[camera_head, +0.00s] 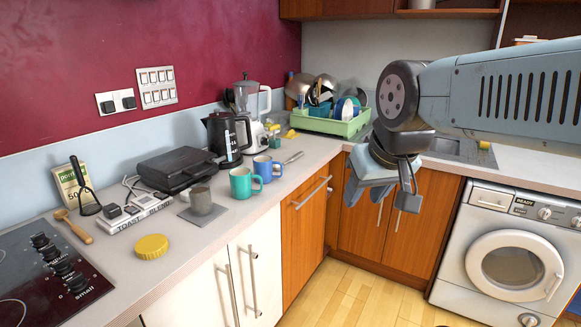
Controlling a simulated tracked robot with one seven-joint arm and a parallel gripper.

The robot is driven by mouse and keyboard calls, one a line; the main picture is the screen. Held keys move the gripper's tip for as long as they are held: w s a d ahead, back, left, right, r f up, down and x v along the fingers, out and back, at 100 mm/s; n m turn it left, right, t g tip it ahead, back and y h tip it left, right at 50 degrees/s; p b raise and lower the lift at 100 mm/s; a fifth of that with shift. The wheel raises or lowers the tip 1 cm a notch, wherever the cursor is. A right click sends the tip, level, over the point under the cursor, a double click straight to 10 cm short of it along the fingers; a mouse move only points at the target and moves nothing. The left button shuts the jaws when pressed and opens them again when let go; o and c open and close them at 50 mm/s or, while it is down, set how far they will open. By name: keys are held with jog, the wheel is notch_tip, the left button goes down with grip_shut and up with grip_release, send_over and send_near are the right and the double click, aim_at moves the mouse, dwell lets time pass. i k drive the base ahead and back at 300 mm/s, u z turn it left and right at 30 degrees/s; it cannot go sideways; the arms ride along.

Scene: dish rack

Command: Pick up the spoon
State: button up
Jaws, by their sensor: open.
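A thin silvery utensil (293,157), which looks like a spoon, lies on the counter just right of the blue mug (267,168). It is too small to make out clearly. A wooden-handled utensil (73,227) lies at the left, beside the hob; I cannot tell whether its head is a spoon's. My gripper (382,197) hangs pointing down at the right of the picture, in front of the lower cabinets and apart from both utensils. It is open, and I see nothing held in it.
A green mug (241,183), a grey cup (201,200) and a yellow lid (151,246) stand near the counter's front edge. A black kettle (226,137), blender (249,110) and green dish rack (332,121) stand behind. The counter right of the silvery utensil looks clear.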

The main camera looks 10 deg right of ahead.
aim_at(290, 160)
jog(key=z, duration=0.35)
jog(key=i, duration=0.45)
jog(key=z, duration=0.5)
jog(key=i, duration=1.4)
jog(key=u, duration=0.55)
jog(key=k, duration=0.9)
jog(key=u, duration=0.15)
jog(key=i, duration=0.9)
jog(key=z, duration=0.05)
